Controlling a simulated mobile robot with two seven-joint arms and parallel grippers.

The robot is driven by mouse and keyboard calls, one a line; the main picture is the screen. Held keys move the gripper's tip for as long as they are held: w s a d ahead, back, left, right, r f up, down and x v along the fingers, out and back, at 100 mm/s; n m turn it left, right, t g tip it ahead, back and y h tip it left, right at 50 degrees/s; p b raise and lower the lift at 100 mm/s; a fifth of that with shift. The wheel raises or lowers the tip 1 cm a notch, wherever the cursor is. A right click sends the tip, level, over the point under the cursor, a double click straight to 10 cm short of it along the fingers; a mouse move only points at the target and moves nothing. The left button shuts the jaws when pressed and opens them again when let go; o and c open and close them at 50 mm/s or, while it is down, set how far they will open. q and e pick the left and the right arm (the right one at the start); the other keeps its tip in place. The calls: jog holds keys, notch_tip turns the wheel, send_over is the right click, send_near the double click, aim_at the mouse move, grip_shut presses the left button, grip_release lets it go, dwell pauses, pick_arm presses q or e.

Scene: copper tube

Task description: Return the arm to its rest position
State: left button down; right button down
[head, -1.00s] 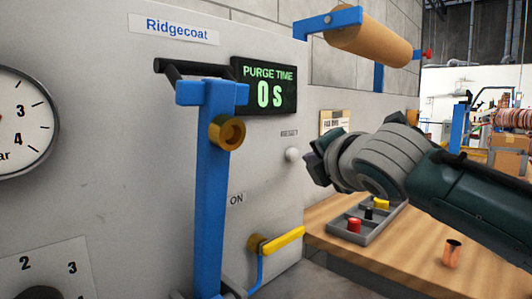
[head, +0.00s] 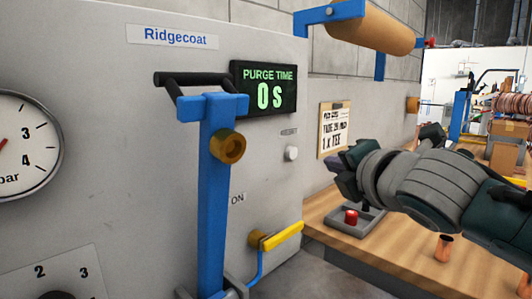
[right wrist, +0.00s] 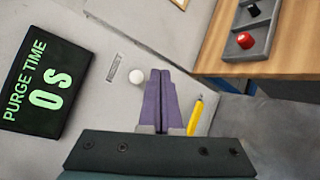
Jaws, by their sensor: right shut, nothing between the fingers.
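My right gripper (head: 344,170) comes in from the right in the head view, in the air in front of the grey machine panel and above the left end of the workbench. In the right wrist view its two purple fingers (right wrist: 161,98) are together with nothing between them. A white round button (head: 291,153) on the panel is left of the gripper in the head view. The button also shows in the right wrist view (right wrist: 136,77), just left of the fingers and apart from them. My left gripper is in neither view.
The panel carries a purge display (head: 268,92) reading 0 s, a yellow-handled valve (head: 284,236) and a blue post (head: 214,190) with a brass fitting. The wooden bench (head: 400,250) holds a grey tray (head: 366,228) with a red cap (head: 351,217) and an upright copper piece (head: 444,247).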

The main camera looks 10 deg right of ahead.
jog(key=s+f+m+g+p, duration=0.35)
jog(key=s+m, duration=0.35)
jog(key=s, duration=0.3)
jog(key=s+f+m+g+p, duration=0.25)
jog(key=s+f+m, duration=0.3)
jog(key=s, duration=0.35)
jog(key=s+r+m+g+p, duration=0.25)
jog(key=s+m+g, duration=0.55)
jog(key=s, duration=1.1)
notch_tip(320, 180, up, 37)
jog(key=m+t+p, duration=0.1)
jog(key=t+p, duration=0.1)
jog(key=p, duration=3.5)
jog(key=shift+w+d+r+m+p, duration=0.2)
jog(key=shift+d+m+p, duration=0.1)
jog(key=shift+m+p, duration=0.1)
